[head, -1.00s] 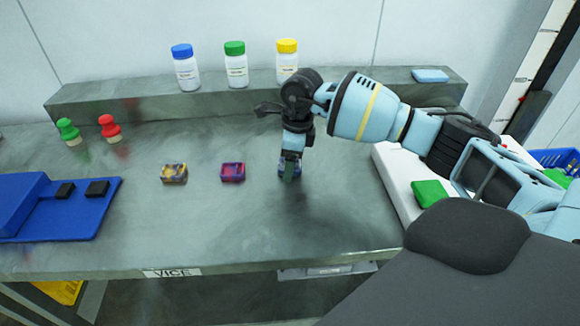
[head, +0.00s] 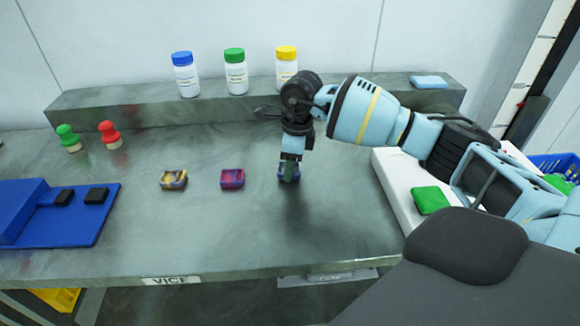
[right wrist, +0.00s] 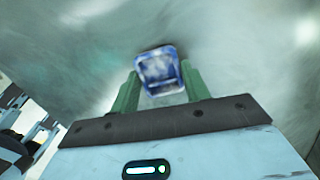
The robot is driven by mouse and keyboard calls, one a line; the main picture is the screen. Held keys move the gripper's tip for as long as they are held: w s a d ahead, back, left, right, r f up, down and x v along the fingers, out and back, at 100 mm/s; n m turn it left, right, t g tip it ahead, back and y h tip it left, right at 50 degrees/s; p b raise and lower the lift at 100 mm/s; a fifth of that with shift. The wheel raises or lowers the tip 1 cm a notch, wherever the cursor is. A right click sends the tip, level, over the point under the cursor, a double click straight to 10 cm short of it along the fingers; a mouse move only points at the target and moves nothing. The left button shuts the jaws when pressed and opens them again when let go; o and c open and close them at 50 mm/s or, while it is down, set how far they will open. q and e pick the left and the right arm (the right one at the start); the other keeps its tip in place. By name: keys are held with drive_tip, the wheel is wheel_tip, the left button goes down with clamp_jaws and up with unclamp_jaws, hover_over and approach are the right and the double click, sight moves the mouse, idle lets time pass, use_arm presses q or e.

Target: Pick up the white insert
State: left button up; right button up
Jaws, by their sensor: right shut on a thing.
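The white insert (right wrist: 160,72) shows in the right wrist view as a small block, marbled white and dark blue with a blue rim. It sits between the two green fingers of my right gripper (right wrist: 160,88), which is shut on it. In the head view my right gripper (head: 290,172) points down at the bench, right of two similar blocks, and mostly hides the insert. I cannot tell whether the insert is clear of the bench top. My left gripper is not in view.
A yellow-and-dark block (head: 173,180) and a red-and-purple block (head: 232,179) stand left of my gripper. Capped bottles (head: 236,75) stand on the rear ledge (head: 140,108). A blue fixture (head: 60,225) lies at the left. The bench (head: 240,235) is clear in front.

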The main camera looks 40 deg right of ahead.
wheel_tip(320, 180, up, 2)
drive_tip(key=shift+r, duration=0.2)
drive_tip(key=s+a, duration=0.3)
drive_tip(key=a, duration=0.1)
drive_tip(key=s+a+r, duration=0.1)
drive_tip(key=s+a, duration=0.2)
drive_tip(key=a, duration=0.1)
drive_tip(key=s+a+b, duration=0.1)
drive_tip(key=s+a, duration=0.2)
drive_tip(key=a, duration=0.2)
drive_tip(key=shift+s+r, duration=0.2)
drive_tip(key=shift+r, duration=0.15)
